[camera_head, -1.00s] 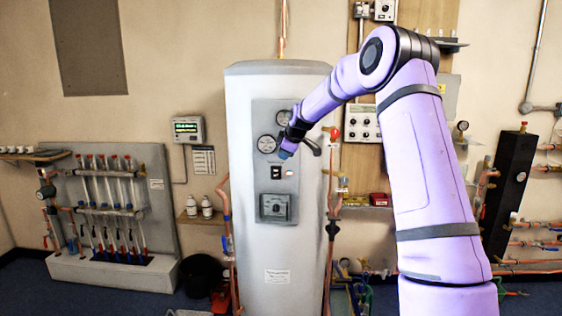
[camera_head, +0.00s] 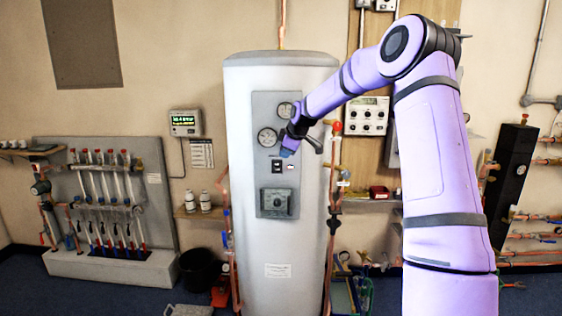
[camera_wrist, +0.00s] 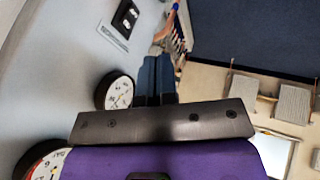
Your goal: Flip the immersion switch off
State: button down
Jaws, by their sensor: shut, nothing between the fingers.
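A small black switch plate with pale rockers (camera_head: 276,166), which looks like the immersion switch, sits on the grey panel (camera_head: 262,105) of the tall white cylinder. It also shows at the top of the wrist view (camera_wrist: 125,17), a pale label beside it. I cannot tell its on or off position. My gripper (camera_head: 287,152) is in front of the panel, just above and right of the switch in the head view. Its blue fingertips (camera_wrist: 155,75) are together with nothing between them. They appear apart from the switch in the wrist view.
Two round gauges (camera_head: 267,137) are just above the switch, and a grey control box (camera_head: 276,203) is below it. Copper pipes with a red-topped fitting (camera_head: 336,128) run up the cylinder's right side. A manifold board (camera_head: 105,205) stands at left.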

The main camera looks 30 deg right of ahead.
aim_at(275, 166)
jog(key=x, duration=0.3)
jog(key=w+d+x, duration=0.1)
jog(key=x, duration=0.7)
jog(key=shift+w+d+r, duration=0.25)
jog(key=shift+d+r, duration=0.1)
jog(key=shift+w+d+f, duration=0.1)
jog(key=shift+w+d, duration=0.15)
jog(key=shift+w, duration=0.2)
jog(key=shift+w+d+f+t, duration=0.1)
jog(key=shift+w+d+t, duration=0.05)
jog(key=shift+t, duration=0.15)
jog(key=shift+r, duration=0.2)
jog(key=shift+w+r, duration=0.1)
jog(key=shift+r, duration=0.75)
